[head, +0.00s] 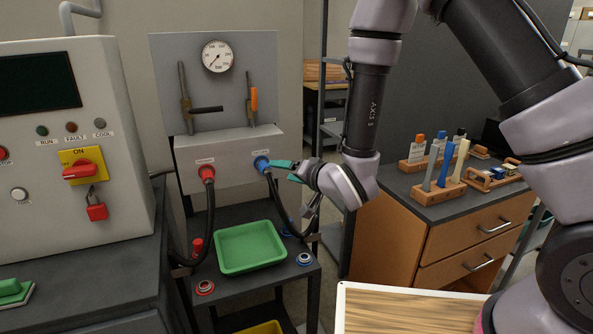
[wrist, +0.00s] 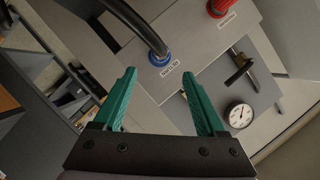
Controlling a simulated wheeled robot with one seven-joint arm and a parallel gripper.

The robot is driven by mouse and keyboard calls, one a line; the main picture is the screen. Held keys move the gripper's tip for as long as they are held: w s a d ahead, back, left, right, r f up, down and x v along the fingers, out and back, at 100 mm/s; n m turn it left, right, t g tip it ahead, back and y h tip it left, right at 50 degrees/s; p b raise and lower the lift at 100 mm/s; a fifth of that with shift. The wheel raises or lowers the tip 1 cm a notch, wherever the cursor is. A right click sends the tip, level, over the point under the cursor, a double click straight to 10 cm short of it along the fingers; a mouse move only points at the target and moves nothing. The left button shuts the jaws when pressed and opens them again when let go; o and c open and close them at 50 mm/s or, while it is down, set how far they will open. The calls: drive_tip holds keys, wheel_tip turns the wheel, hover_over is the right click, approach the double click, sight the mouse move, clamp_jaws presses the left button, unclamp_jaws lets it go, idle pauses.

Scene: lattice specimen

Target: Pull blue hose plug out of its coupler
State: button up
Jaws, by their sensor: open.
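The blue hose plug (head: 262,164) sits in its coupler on the front of the grey box, with a black hose hanging down from it. It also shows in the wrist view (wrist: 160,57), ahead of the fingers and near the middle of the gap between them. My gripper (head: 284,170) has green fingers and is just right of the blue plug. In the wrist view the fingers (wrist: 158,88) are spread apart and empty. The coupler behind the plug is mostly hidden.
A red hose plug (head: 206,173) with its own black hose is left of the blue one. A green tray (head: 250,247) stands on the dark cart below. A gauge (head: 217,56) and valve handles are above. A wooden drawer cabinet (head: 450,232) stands at the right.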

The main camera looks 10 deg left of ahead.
sight(267, 167)
drive_tip(key=x, duration=1)
drive_tip(key=shift+r, duration=0.1)
clamp_jaws()
